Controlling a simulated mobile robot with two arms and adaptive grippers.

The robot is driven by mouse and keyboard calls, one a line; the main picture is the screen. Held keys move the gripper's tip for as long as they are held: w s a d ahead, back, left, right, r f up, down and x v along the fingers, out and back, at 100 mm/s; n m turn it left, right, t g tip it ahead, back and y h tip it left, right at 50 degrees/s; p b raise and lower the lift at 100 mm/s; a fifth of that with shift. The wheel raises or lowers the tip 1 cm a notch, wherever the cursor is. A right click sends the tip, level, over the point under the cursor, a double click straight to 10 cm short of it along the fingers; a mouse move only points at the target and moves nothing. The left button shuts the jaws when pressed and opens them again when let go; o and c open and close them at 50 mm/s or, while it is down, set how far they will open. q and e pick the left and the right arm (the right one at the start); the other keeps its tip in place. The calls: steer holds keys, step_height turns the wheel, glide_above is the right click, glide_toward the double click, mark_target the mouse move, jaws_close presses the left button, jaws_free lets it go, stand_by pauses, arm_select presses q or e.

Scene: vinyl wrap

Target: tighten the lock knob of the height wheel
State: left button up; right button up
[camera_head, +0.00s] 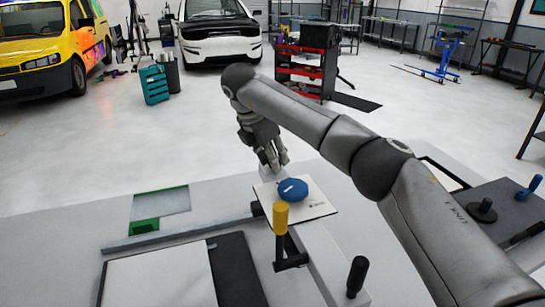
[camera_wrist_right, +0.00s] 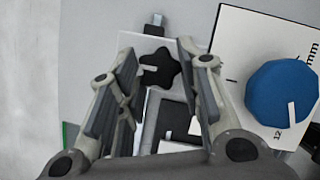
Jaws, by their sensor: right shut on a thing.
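The height wheel (camera_head: 292,190) is a blue knob with a white pointer line on a white plate. It also shows in the right wrist view (camera_wrist_right: 280,95), beside printed marks ending in "mm". The lock knob (camera_wrist_right: 160,68) is a black star-shaped knob with a pale line, left of the wheel in that view. My right gripper (camera_wrist_right: 160,60) is shut on the lock knob, one finger on each side. In the head view my right gripper (camera_head: 272,158) points down just behind the wheel and hides the lock knob. My left gripper is not in view.
A yellow-topped post (camera_head: 281,217) stands close in front of the wheel. A black handle (camera_head: 357,276) rises at the front. A green-edged piece (camera_head: 145,226) lies to the left on the pale table (camera_head: 60,225). A dark board with knobs (camera_head: 500,213) is at right.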

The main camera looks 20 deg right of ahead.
steer(key=shift+r, duration=0.1)
steer(key=o, duration=1)
steer(key=shift+o, duration=0.2)
steer(key=v, duration=1.2)
